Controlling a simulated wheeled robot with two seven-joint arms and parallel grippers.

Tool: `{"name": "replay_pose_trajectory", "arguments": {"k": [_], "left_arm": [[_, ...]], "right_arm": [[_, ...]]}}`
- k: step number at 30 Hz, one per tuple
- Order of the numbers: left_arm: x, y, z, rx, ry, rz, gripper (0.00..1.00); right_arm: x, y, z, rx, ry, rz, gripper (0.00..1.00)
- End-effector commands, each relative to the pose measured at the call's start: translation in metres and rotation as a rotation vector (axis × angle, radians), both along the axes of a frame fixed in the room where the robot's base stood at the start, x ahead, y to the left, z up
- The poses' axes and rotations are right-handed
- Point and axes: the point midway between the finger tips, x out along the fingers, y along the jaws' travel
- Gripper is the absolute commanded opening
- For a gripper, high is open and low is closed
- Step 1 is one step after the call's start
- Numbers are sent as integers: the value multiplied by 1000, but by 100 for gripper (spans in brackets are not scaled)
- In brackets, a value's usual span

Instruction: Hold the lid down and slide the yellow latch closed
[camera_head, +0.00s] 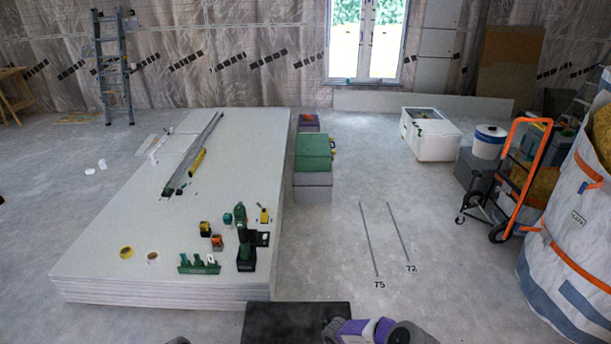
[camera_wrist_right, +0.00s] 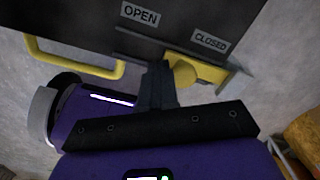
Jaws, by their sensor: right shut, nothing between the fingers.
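The dark lid or case (camera_head: 297,324) shows at the bottom of the head view; its near part is cut off. In the right wrist view its dark face (camera_wrist_right: 75,25) carries OPEN and CLOSED labels. The yellow latch (camera_wrist_right: 205,70) lies just below the CLOSED label, with a rounded knob at its left end. My right gripper (camera_wrist_right: 160,68) is shut and empty. Its tips are just left of the knob; I cannot tell whether they touch. A yellow handle (camera_wrist_right: 80,68) sticks out from the dark face at the left. My left gripper is not in view.
A white panel stack (camera_head: 150,220) with tools lies left of centre. Green and grey boxes (camera_head: 313,165) stand beside it. A white bin (camera_head: 430,140), an orange hand truck (camera_head: 527,180) and a large bag (camera_head: 575,240) are at the right.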

Motion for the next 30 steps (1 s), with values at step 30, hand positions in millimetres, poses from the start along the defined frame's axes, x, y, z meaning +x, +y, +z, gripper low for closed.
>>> {"name": "replay_pose_trajectory", "arguments": {"k": [30], "left_arm": [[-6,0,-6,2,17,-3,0]], "right_arm": [[1,36,4,0,-1,0,0]]}}
